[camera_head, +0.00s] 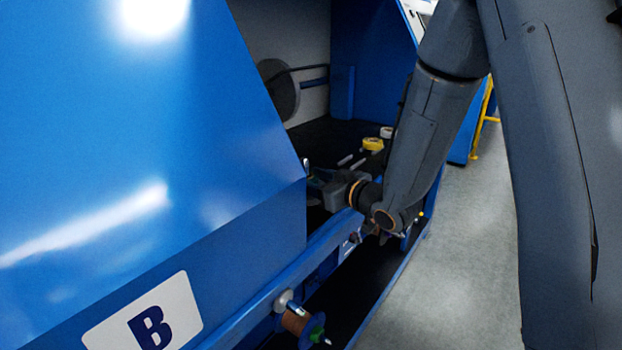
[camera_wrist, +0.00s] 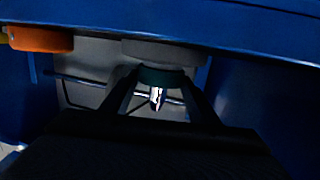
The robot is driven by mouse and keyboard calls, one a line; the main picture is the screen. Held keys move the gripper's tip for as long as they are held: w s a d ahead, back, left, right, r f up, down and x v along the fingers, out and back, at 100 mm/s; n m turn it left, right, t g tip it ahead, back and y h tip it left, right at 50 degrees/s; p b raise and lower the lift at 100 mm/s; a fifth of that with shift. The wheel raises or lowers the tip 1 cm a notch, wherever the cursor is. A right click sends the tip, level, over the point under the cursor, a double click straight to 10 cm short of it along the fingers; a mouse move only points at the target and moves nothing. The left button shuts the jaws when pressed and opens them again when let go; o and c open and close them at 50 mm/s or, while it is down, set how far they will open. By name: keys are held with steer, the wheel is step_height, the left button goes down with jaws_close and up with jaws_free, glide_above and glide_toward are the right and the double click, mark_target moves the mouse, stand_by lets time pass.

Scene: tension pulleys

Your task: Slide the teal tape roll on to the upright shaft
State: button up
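In the wrist view, the dark teal tape roll (camera_wrist: 160,77) sits between the fingers of my gripper (camera_wrist: 160,85), which flank it on both sides and appear closed on it. A shiny metal shaft tip (camera_wrist: 157,98) shows at the roll's middle and points down in the picture. The roll appears to be around the shaft, but how far along it I cannot tell. A grey round part (camera_wrist: 160,52) lies just behind the roll. In the head view my gripper (camera_head: 330,190) is at the blue machine's opening, and the roll and shaft are largely hidden there.
An orange roll (camera_wrist: 40,38) is at the upper left in the wrist view, beside a blue edge (camera_wrist: 230,28). A yellow roll (camera_head: 373,144) lies on the dark shelf. A brown spool (camera_head: 298,321) juts from the blue front rail. The grey floor (camera_head: 465,270) is clear.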

steer(key=o, duration=0.5)
steer(key=shift+f, duration=0.15)
steer(key=shift+b+v, duration=0.35)
steer(key=shift+v, duration=3.6)
steer(key=shift+w+d, duration=0.1)
steer(key=shift+w+d+p, duration=0.1)
steer(key=shift+d+p, duration=0.2)
steer(key=s+d+f+m+g+h+p, duration=0.1)
steer(key=s+d+f+m+g+h, duration=0.1)
steer(key=d+h, duration=0.35)
steer(key=s+d+f+m+g+h+p, duration=0.2)
steer(key=s+d+h, duration=0.15)
steer(key=d, duration=0.35)
steer(key=s+m+g, duration=0.1)
steer(key=s+g, duration=0.1)
steer(key=s, duration=0.4)
steer(key=s+f+m+g+h, duration=0.1)
steer(key=s+g, duration=0.2)
steer(key=s, duration=0.4)
steer(key=s+f+m+g, duration=0.1)
steer(key=s+m+g, duration=0.1)
steer(key=s, duration=0.5)
steer(key=shift+f+g+b, duration=0.25)
steer(key=shift+g+b, duration=0.1)
steer(key=shift+g, duration=0.35)
